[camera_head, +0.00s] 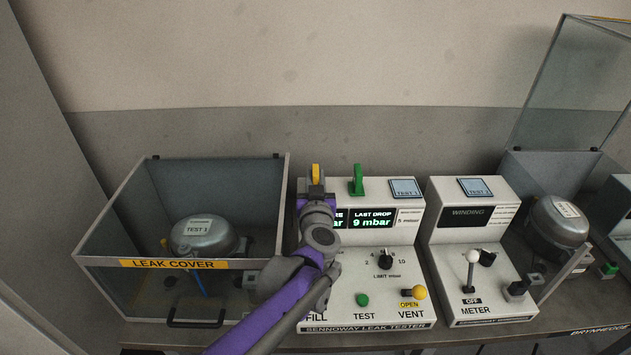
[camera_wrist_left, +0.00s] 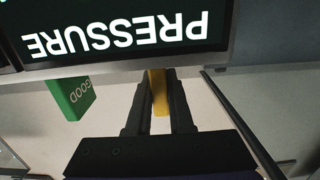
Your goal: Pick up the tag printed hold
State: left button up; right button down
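A yellow tag (camera_head: 315,172) stands at the top left of the leak tester; its print is not readable. A green tag (camera_head: 357,181) stands to its right and reads GOOD in the left wrist view (camera_wrist_left: 72,97). My left gripper (camera_head: 315,191) is at the yellow tag. In the left wrist view its fingers (camera_wrist_left: 159,90) lie close on both sides of the yellow tag (camera_wrist_left: 159,92), with no gap showing, so it looks shut on it. The tag's lower part is partly hidden by the fingers. My right gripper is not in view.
The leak tester (camera_head: 350,325) carries a display, knobs and a yellow-knobbed lever (camera_head: 419,292). A glass-walled leak cover box (camera_head: 180,264) with a compressor (camera_head: 203,236) stands left. A winding meter (camera_head: 480,305) and another compressor (camera_head: 558,228) stand right. A wall is behind.

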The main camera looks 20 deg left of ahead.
pick_arm(q)
grip_shut()
